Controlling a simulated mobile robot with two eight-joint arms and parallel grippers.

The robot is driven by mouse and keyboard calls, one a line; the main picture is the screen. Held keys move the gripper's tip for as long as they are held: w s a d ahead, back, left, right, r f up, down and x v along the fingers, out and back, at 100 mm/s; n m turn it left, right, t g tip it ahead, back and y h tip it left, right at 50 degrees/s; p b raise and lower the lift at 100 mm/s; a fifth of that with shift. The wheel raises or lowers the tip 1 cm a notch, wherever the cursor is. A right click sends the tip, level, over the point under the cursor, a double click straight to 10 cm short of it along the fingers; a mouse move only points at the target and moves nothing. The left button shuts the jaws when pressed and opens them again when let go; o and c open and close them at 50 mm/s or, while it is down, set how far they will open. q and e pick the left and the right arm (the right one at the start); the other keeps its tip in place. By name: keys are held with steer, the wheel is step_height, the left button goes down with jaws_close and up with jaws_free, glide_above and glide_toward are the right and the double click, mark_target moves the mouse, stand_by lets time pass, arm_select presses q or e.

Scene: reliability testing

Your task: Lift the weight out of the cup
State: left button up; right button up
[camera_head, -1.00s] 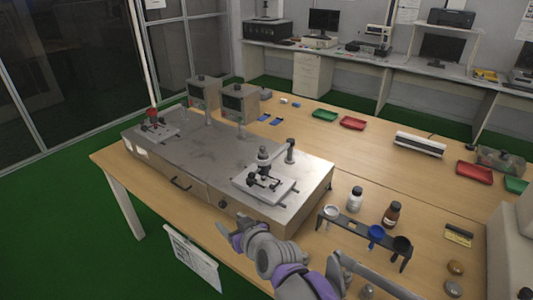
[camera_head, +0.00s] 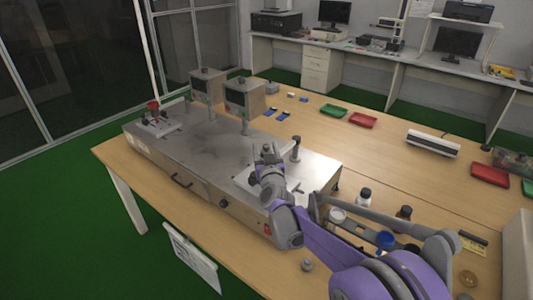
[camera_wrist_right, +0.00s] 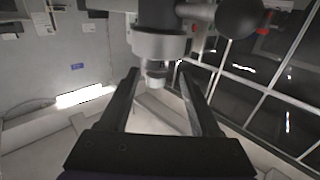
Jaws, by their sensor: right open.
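My right gripper (camera_head: 267,153) is over the right-hand fixture of the metal test machine (camera_head: 215,150) and hides most of that fixture. In the right wrist view the gripper (camera_wrist_right: 157,76) is open, with one finger on each side of a small pale metal tip (camera_wrist_right: 155,80). This tip is below a wider grey metal cylinder (camera_wrist_right: 158,44). The fingers look apart from the tip. I cannot tell which of these parts is the weight or the cup. A red cup-shaped part (camera_head: 153,105) tops the left fixture. My left gripper is not in view.
Two grey boxes (camera_head: 243,98) stand at the machine's back. My arm partly covers a rack with a blue cup (camera_head: 385,239) and bottles (camera_head: 365,197). A small grey object (camera_head: 307,265) lies near the table's front edge.

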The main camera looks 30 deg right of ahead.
mark_target(266, 144)
steer(key=x, duration=0.4)
steer(key=shift+w+d+r+p, duration=0.1)
steer(key=shift+d+r+p, duration=0.05)
steer(key=shift+d+p, duration=0.2)
steer(key=shift+c, duration=0.5)
jaws_close()
